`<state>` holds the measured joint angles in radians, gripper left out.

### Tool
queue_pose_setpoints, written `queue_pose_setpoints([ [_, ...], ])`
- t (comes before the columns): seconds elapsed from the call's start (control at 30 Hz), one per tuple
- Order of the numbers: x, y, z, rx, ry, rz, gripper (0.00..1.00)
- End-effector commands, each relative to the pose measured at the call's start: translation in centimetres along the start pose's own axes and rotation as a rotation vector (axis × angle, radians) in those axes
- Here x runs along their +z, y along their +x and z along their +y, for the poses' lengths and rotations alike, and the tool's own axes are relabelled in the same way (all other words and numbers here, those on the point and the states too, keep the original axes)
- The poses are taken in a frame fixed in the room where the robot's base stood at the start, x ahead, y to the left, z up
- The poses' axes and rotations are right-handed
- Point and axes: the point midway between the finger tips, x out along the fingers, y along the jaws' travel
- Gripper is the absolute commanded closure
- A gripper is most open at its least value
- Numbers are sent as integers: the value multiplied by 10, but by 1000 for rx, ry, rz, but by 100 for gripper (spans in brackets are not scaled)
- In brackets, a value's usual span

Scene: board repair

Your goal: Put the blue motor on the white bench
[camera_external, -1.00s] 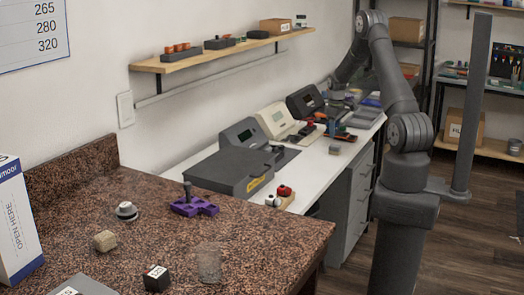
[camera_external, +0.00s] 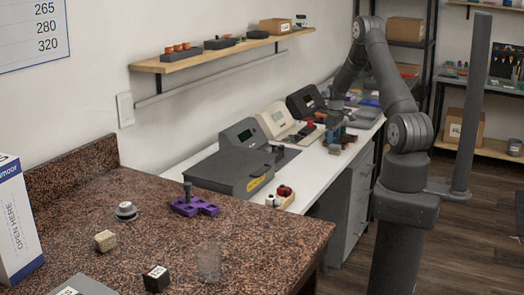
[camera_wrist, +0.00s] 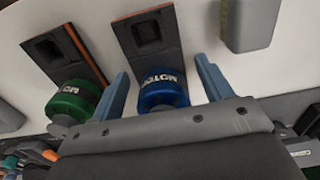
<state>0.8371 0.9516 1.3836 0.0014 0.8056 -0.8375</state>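In the wrist view, the blue motor (camera_wrist: 163,88) is a short blue cylinder with white "MOTOR" lettering. It is at the near end of a dark board with an orange edge and a square socket. My gripper (camera_wrist: 163,68) is open, one finger on each side of the motor, with visible gaps. In the external view my gripper (camera_external: 334,130) is low over the far part of the white bench (camera_external: 312,168); the blue motor cannot be made out clearly there. The motor's underside is hidden.
A green motor (camera_wrist: 74,101) sits at another dark board (camera_wrist: 62,50), close outside my left finger. A grey block (camera_wrist: 249,24) lies beyond my right finger. Along the bench stand a dark case (camera_external: 228,172) and consoles. The bench's front strip has bare white room.

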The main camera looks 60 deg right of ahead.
Motion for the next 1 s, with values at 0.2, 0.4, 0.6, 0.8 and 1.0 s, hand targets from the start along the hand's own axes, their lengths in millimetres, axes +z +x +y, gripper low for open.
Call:
queue_pose_setpoints([
  [0.2, 0, -2, 0, 1, 0, 0, 28],
  [0.4, -1, -30, 1, 3, 0, 3, 28],
  [0.6, 0, -75, 1, 3, 0, 3, 28],
  [0.8, 0, -108, 0, 1, 0, 1, 28],
  [1.0, 0, -122, 0, 0, 0, 0, 28],
])
